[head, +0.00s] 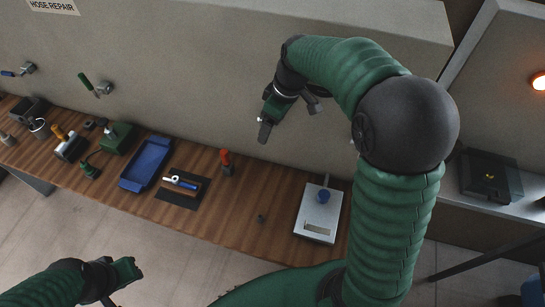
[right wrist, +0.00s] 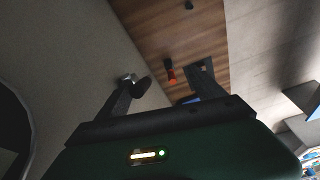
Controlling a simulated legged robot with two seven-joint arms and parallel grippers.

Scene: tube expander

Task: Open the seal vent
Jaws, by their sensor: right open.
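I cannot tell for sure which part is the seal vent. Two small valves are on the wall at the left in the head view: one with a green lever (head: 85,82) and one with a blue lever (head: 8,73). My right gripper (head: 265,130) is raised near the wall above the bench, pointing down and apart from both valves. In the right wrist view its fingers (right wrist: 167,84) are spread with nothing held. An upright red-topped tool (head: 226,160) stands on the bench below it. It also shows between the fingers in the right wrist view (right wrist: 171,76). My left gripper (head: 135,268) is low, in front of the bench; its jaws are unclear.
The wooden bench (head: 245,210) runs along the wall. It holds a blue tray (head: 146,163), a dark mat (head: 176,199) with a blue-handled tool, a green box (head: 118,138) and a silver scale-like device (head: 318,213). A dark box (head: 490,178) stands on the right bench.

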